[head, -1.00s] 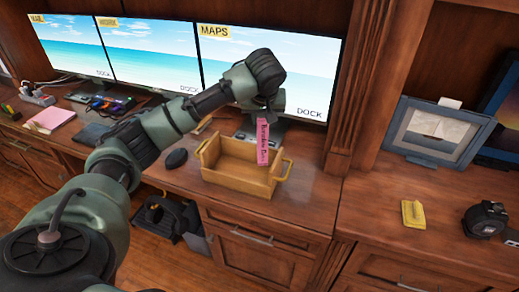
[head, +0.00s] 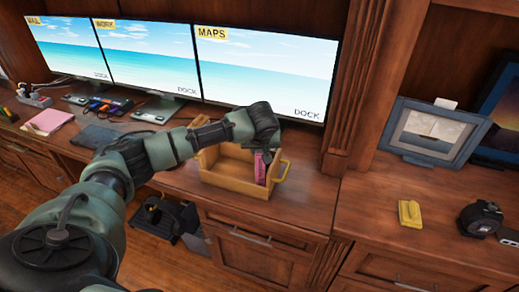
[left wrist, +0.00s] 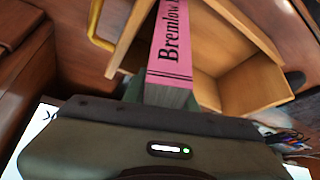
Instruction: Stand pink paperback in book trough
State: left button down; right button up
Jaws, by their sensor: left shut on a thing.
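The pink paperback (head: 260,168) is upright, with its lower part inside the wooden book trough (head: 228,181) near the trough's right end. In the left wrist view the paperback (left wrist: 171,50) shows its lettered spine, and the trough (left wrist: 258,84) lies beyond it. My left gripper (head: 266,148) is above the trough, shut on the paperback's upper end. The fingertips are mostly hidden in the head view. Whether the book touches the trough floor cannot be told. My right gripper is not in view.
The trough has yellow handles (head: 282,172) at its ends and stands near the desk's front edge. Monitors (head: 265,70) stand behind it. A picture frame (head: 436,132), a yellow object (head: 410,214) and a black round object (head: 481,218) are to the right. The rest of the trough looks empty.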

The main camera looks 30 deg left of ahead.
pick_arm(q)
jog(key=c, duration=1.2)
grip_release()
jog(key=shift+c, duration=0.2)
jog(key=shift+o, duration=0.6)
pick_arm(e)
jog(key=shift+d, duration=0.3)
pick_arm(q)
jog(key=v, duration=1.1)
jog(key=shift+b, duration=0.3)
jog(key=shift+s+d+r, duration=0.15)
jog(key=shift+s+r, duration=0.05)
jog(key=shift+r, duration=0.35)
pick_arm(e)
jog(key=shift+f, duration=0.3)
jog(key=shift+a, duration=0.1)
